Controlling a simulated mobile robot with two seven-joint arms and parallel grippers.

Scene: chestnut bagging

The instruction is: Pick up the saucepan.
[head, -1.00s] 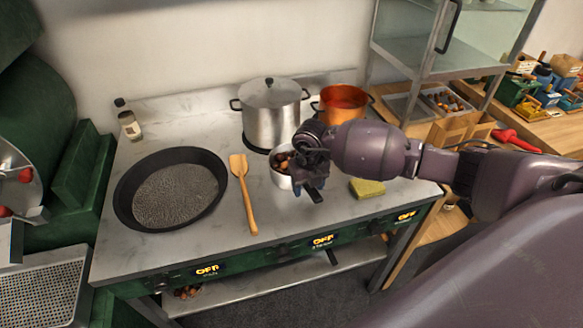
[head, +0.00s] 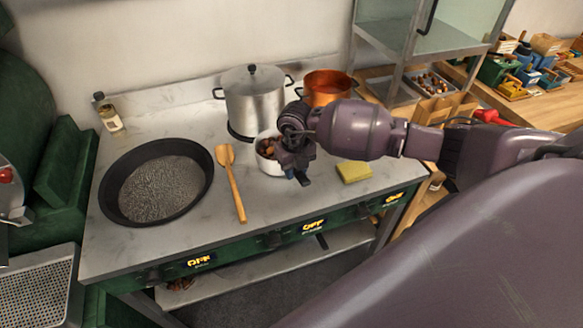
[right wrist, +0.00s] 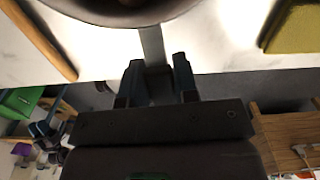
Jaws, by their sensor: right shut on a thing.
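The saucepan (head: 268,165) is a small pale metal pan with brown chestnuts in it, at the middle of the stove top, in front of the tall pot. In the head view my right gripper (head: 301,176) is at its near right side and hides part of it. In the right wrist view the underside of the saucepan (right wrist: 115,12) shows at the top, and its flat handle (right wrist: 152,45) runs between the fingers of my right gripper (right wrist: 157,72), which is shut on it. I cannot tell whether the saucepan is clear of the surface. My left gripper is not in view.
A black frying pan (head: 115,205) and a wooden spatula (head: 232,185) lie to the left. A tall lidded pot (head: 254,102) and an orange pot (head: 327,88) stand behind. A yellow sponge (head: 354,172) lies to the right. A glass cabinet (head: 385,45) stands at the back right.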

